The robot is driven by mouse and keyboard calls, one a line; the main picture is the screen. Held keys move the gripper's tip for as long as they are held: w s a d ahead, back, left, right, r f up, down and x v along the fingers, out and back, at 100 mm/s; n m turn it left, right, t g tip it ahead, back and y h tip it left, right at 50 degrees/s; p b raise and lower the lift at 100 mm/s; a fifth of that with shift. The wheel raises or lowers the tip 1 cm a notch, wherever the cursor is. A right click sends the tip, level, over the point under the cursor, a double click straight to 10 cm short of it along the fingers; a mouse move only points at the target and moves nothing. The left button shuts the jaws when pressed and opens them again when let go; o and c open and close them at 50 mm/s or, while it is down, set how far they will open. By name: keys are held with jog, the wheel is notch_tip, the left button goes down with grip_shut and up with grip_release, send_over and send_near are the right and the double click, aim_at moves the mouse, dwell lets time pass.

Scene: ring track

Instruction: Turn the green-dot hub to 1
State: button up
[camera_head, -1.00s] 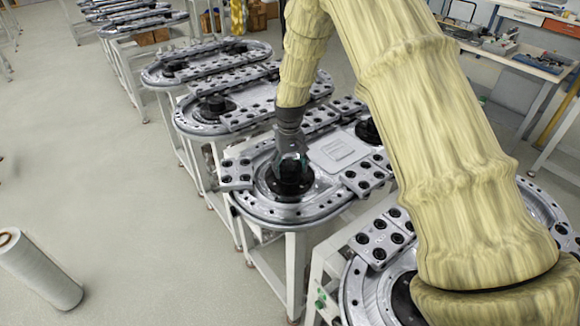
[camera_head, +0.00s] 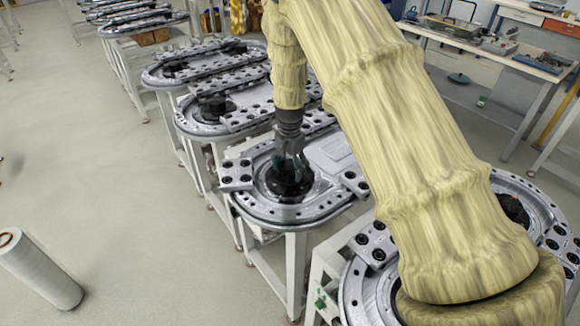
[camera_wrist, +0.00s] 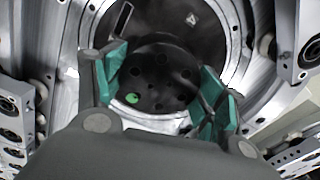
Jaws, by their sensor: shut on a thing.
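The hub (camera_wrist: 165,66) is a dark round disc with a ring of small holes. Its green dot (camera_wrist: 131,98) shows at the lower left of the disc in the wrist view, near my left finger. My gripper (camera_wrist: 163,88) has its teal-padded fingers on opposite sides of the hub and is shut on it. In the head view my gripper (camera_head: 290,170) points down onto the hub (camera_head: 288,186) at the near end of an oval track (camera_head: 283,213). A small pale triangle mark (camera_wrist: 192,20) shows beyond the hub. I cannot read any number.
More oval tracks on white stands (camera_head: 205,130) run in a row to the back left. Another track (camera_head: 358,292) stands close at front right under my arm. A white roll (camera_head: 40,270) is on the floor at left. A workbench (camera_head: 500,50) is at back right.

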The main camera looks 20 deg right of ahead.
aim_at(291, 166)
jog(key=m+p, duration=0.1)
jog(key=m, duration=0.5)
jog(key=shift+r, duration=0.1)
jog(key=m+p, duration=0.1)
jog(key=m, duration=0.4)
jog(key=shift+m, duration=0.4)
jog(key=o, duration=1)
jog(key=shift+d, duration=0.1)
notch_tip(291, 166, up, 12)
dwell(0.6)
